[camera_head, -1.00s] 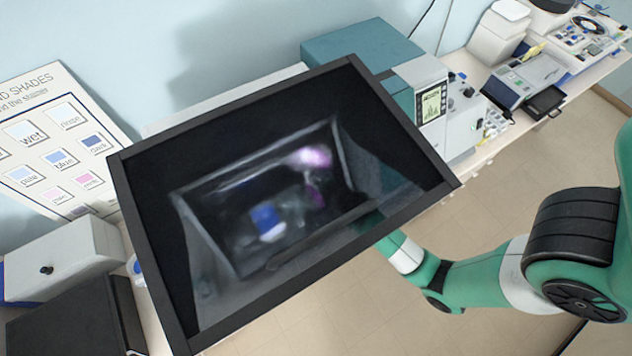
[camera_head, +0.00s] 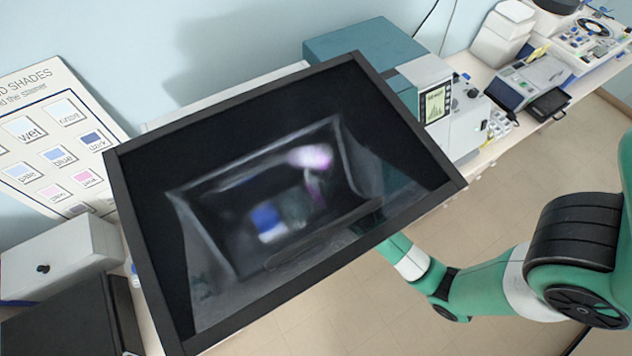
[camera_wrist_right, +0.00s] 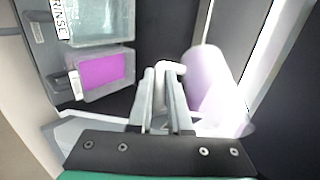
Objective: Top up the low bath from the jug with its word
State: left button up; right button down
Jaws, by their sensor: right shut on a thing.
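In the right wrist view my right gripper (camera_wrist_right: 165,85) is shut on the pale handle of a translucent, lilac-tinted jug (camera_wrist_right: 213,88). The jug is to the right of the fingers; no word on it can be read. To the left is a bath of magenta liquid (camera_wrist_right: 100,72), with a small white label whose word I cannot read. Beyond it is a clear pale-green bath (camera_wrist_right: 100,20) labelled RINSE. The jug is apart from both baths in the picture. In the head view the baths and jug are only blurs behind a dark-framed panel (camera_head: 130,215). My left gripper is not visible.
The dark-framed see-through panel stands in front of the work space. A shade chart (camera_head: 55,140) leans at the left above a white box (camera_head: 62,262). A grey instrument with a screen (camera_head: 437,103) and a teal box (camera_head: 350,42) stand behind. The floor at the right is clear.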

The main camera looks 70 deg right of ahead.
dwell(0.5)
jog(key=shift+w+f+t+b, duration=0.15)
jog(key=shift+f+t+b, duration=0.1)
jog(key=shift+t+b, duration=0.4)
jog(key=shift+w+b, duration=0.1)
jog(key=shift+b, duration=0.25)
dwell(0.4)
jog(key=shift+f+t+b, duration=0.2)
jog(key=shift+t+b, duration=0.05)
jog(key=shift+b, duration=0.15)
jog(key=shift+w+b, duration=0.15)
jog(key=shift+b, duration=0.2)
jog(key=shift+t, duration=0.3)
jog(key=shift+f, duration=0.1)
dwell(0.4)
jog(key=shift+w+f+m+t+h+b, duration=0.25)
jog(key=shift+t+h+b, duration=0.2)
jog(key=shift+b, duration=0.8)
